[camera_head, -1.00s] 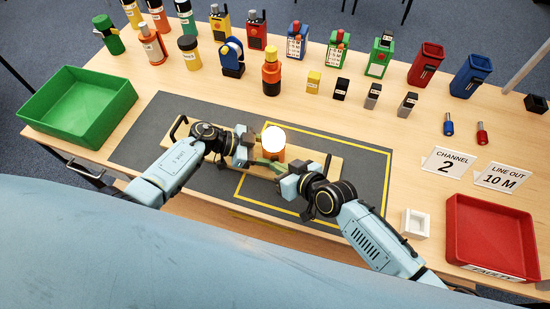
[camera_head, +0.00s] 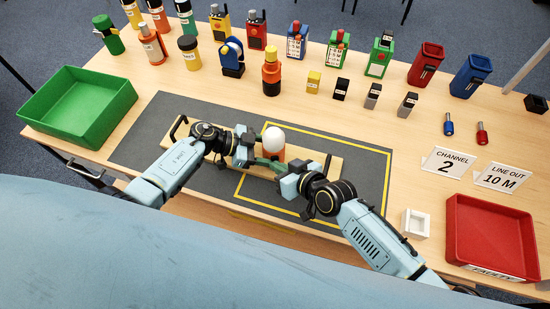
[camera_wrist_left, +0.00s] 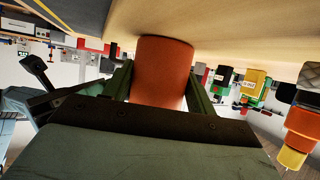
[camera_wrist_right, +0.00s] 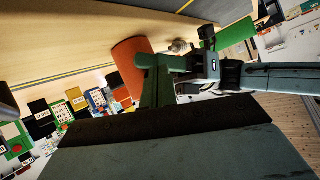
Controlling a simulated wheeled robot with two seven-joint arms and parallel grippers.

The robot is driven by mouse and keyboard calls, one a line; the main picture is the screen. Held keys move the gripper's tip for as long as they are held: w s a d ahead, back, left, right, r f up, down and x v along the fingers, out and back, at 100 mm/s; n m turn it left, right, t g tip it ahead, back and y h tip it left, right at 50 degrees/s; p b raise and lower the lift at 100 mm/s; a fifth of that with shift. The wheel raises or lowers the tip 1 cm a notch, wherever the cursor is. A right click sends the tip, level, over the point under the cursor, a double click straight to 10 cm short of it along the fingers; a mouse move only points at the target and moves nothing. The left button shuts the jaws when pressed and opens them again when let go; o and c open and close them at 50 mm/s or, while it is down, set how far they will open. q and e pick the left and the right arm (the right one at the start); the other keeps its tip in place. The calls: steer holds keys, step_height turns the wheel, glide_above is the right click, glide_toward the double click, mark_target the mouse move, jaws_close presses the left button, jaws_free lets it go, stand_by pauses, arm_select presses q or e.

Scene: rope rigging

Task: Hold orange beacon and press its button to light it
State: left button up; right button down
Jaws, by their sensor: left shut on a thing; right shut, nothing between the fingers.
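The orange beacon (camera_head: 272,153) stands upright over the wooden board, with a pale dome (camera_head: 273,137) on top that is not glowing. My left gripper (camera_head: 259,161) is shut on the beacon's body from the left. In the left wrist view the orange body (camera_wrist_left: 162,70) sits between its two fingers. My right gripper (camera_head: 277,168) is shut and empty, with its fingertips close to the beacon's near right side. In the right wrist view the fingers lie in front of the orange body (camera_wrist_right: 130,62); I cannot tell whether they touch it. The button is not visible.
The wooden board (camera_head: 320,160) with black handles lies on the grey mat (camera_head: 365,180). A green tray (camera_head: 100,127) stands at left, a red tray (camera_head: 492,250) at right. Several bottles, radios and boxes line the back. A small white holder (camera_head: 416,224) stands near the red tray.

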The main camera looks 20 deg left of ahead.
steer(key=shift+s+d, duration=0.25)
steer(key=shift+s, duration=0.3)
steer(key=shift+s+d, duration=0.3)
steer(key=shift+s, duration=0.5)
steer(key=shift+s+d, duration=0.35)
steer(key=shift+s, duration=0.4)
steer(key=shift+s+d, duration=0.3)
steer(key=shift+s, duration=0.5)
steer(key=shift+r, duration=0.1)
stand_by(1.1)
steer(key=shift+s, duration=0.5)
steer(key=shift+s+d, duration=0.25)
steer(key=shift+s, duration=0.6)
steer(key=shift+s+d, duration=0.4)
steer(key=shift+s, duration=0.05)
steer(key=shift+w, duration=0.15)
